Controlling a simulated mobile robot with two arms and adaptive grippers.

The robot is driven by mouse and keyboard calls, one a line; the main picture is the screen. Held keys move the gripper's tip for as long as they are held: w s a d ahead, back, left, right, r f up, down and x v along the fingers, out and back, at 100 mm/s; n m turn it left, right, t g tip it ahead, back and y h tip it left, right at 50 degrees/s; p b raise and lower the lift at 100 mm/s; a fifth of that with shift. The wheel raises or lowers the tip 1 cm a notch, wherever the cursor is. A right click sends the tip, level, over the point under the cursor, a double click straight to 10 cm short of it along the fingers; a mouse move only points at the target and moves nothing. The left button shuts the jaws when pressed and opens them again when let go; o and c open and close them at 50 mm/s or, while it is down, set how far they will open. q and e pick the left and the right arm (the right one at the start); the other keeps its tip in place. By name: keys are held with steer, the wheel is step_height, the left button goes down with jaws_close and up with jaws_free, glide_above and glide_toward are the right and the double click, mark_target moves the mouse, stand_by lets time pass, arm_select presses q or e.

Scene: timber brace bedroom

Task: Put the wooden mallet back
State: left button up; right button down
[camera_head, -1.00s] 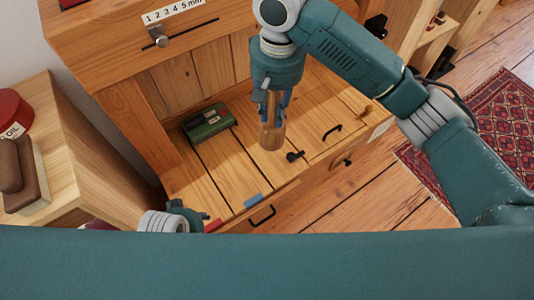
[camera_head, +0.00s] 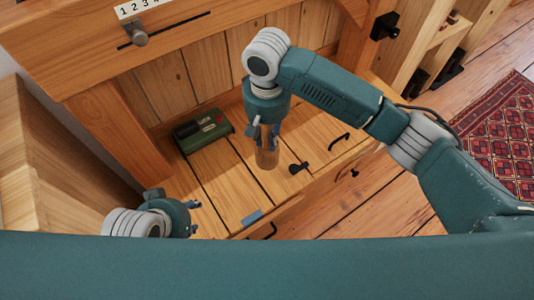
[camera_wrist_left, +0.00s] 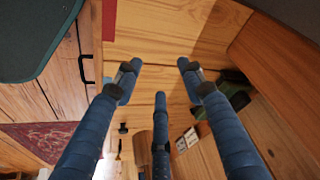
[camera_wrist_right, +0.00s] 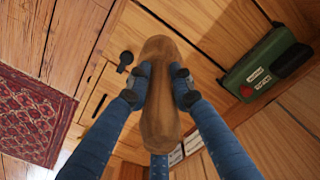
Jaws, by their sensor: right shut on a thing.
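The wooden mallet (camera_head: 266,156) shows as a brown rounded wooden piece hanging below my right gripper (camera_head: 264,131), above the bench top (camera_head: 215,172). In the right wrist view the fingers of my right gripper (camera_wrist_right: 160,84) press on both sides of the mallet (camera_wrist_right: 158,118). How far it is above the boards is hard to tell. My left gripper (camera_head: 193,213) is low at the front left of the bench. In the left wrist view the fingers of my left gripper (camera_wrist_left: 158,75) are apart with nothing between them. The mallet's resting place cannot be made out.
A green box (camera_head: 202,130) with labels stands at the back left of the bench top. A black latch (camera_head: 299,168), a black handle (camera_head: 340,141) and a blue piece (camera_head: 252,217) are near the front. A patterned rug (camera_head: 495,130) lies on the floor at right.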

mark_target(267, 152)
step_height(267, 152, down, 3)
steer(key=shift+f+b, duration=0.15)
steer(key=shift+b, duration=0.3)
step_height(267, 152, down, 4)
steer(key=shift+r+b, duration=0.2)
steer(key=shift+b, duration=0.4)
arm_select(q)
steer(key=w+d+r+t+h, duration=0.1)
steer(key=w+d+r+t, duration=0.1)
steer(key=w, duration=0.4)
steer(key=w+d+r+t, duration=0.2)
steer(key=w+r+t, duration=0.2)
steer(key=w+r, duration=0.1)
steer(key=shift+w+d+r+t+h, duration=0.15)
steer(key=shift+w+r+t+h, duration=0.2)
steer(key=shift+w, duration=0.45)
steer(key=shift+s+f, duration=0.2)
steer(key=shift+f, duration=0.05)
arm_select(e)
steer(key=shift+f, duration=0.15)
steer(key=c, duration=1.5)
jaws_free()
arm_select(q)
steer(key=shift+s+a+f, duration=0.15)
steer(key=shift+a+f, duration=0.05)
